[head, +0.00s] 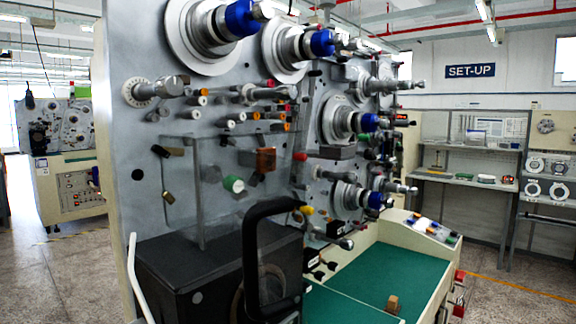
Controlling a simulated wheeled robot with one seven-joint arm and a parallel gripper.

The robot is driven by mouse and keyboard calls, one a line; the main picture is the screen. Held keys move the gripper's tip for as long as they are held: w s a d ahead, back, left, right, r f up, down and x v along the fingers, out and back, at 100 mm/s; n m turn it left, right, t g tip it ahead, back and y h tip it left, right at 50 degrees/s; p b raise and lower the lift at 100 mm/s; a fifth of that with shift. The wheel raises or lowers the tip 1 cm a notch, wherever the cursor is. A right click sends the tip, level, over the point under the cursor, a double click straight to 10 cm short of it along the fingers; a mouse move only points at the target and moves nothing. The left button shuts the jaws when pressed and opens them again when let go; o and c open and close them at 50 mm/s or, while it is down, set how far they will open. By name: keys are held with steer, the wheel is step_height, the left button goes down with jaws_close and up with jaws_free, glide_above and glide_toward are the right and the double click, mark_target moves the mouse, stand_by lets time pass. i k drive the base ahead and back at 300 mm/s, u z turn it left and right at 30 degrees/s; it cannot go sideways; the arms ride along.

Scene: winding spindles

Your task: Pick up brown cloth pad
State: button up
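A small brown block-like piece (392,304), which looks like the brown cloth pad, sits on the green work surface (385,265) at the bottom of the head view, right of centre. It is too small to make out its cloth texture. It stands clear of other things on the green surface. My gripper is not in view.
A grey winding machine panel (225,100) with protruding spindles rises above and left of the green surface. A black box (195,268) and a black loop handle (250,255) stand to its left. A control strip (432,228) borders it on the right. Shelves (460,190) stand behind.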

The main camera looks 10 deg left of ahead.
mark_target(392, 308)
steer(key=u, duration=0.05)
steer(key=k, duration=1.1)
steer(key=z, duration=1.05)
steer(key=i, duration=2.4)
steer(key=u, duration=1.45)
steer(key=i, duration=0.45)
steer(key=u, duration=0.4)
